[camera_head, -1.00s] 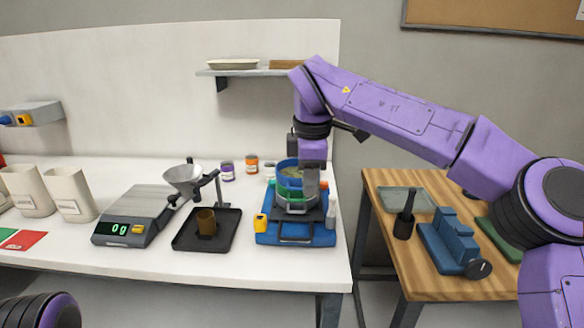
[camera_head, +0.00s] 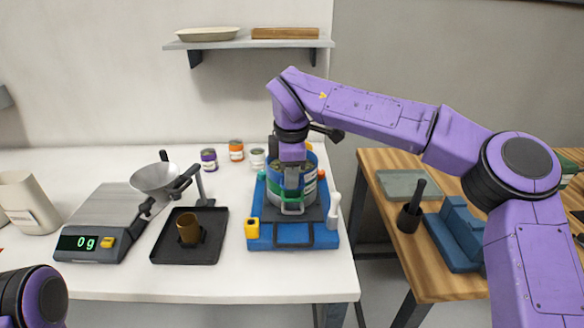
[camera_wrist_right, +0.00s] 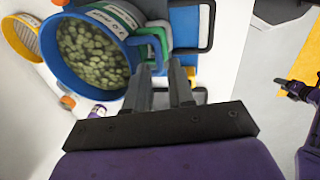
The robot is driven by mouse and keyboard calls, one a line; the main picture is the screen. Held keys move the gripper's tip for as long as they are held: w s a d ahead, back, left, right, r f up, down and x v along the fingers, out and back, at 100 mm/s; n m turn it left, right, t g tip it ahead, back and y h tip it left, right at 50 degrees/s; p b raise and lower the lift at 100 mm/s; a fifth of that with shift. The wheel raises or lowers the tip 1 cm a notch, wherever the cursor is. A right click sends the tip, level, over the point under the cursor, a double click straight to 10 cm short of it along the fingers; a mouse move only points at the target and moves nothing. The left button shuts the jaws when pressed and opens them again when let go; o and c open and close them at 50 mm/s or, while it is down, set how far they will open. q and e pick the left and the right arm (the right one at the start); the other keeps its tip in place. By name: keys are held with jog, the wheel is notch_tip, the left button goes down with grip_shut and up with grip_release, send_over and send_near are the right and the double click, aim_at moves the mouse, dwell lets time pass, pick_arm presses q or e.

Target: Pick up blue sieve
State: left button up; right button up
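The blue sieve (camera_head: 311,159) sits on top of a stack of sieves on a blue shaker base (camera_head: 290,235). In the right wrist view the blue sieve (camera_wrist_right: 58,72) is full of greenish pellets. My right gripper (camera_head: 291,188) is at the near side of the stack, pointing down by the sieve handles, and hides part of the blue rim. In the wrist view the two fingers (camera_wrist_right: 163,78) stand apart beside the sieve wall. A green handle (camera_wrist_right: 152,42) shows just beyond them. Whether a handle lies between the fingers is unclear. My left gripper is out of view.
A black tray (camera_head: 165,250) with a brown cup (camera_head: 188,229) and a scale (camera_head: 90,240) reading 0 g stand to the left. Small jars (camera_head: 236,150) stand behind. A wooden table (camera_head: 440,275) is at the right. A shelf (camera_head: 250,43) hangs above.

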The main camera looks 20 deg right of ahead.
jog(key=f, duration=0.1)
jog(key=w+f, duration=0.1)
jog(key=f, duration=0.1)
jog(key=shift+d+p, duration=0.2)
jog(key=shift+p, duration=0.1)
jog(key=shift+s+f, duration=0.1)
jog(key=shift+f, duration=0.15)
jog(key=shift+s+r, duration=0.1)
jog(key=shift+s, duration=0.1)
grip_shut()
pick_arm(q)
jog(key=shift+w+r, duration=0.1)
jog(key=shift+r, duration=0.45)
pick_arm(e)
jog(key=shift+w, duration=0.1)
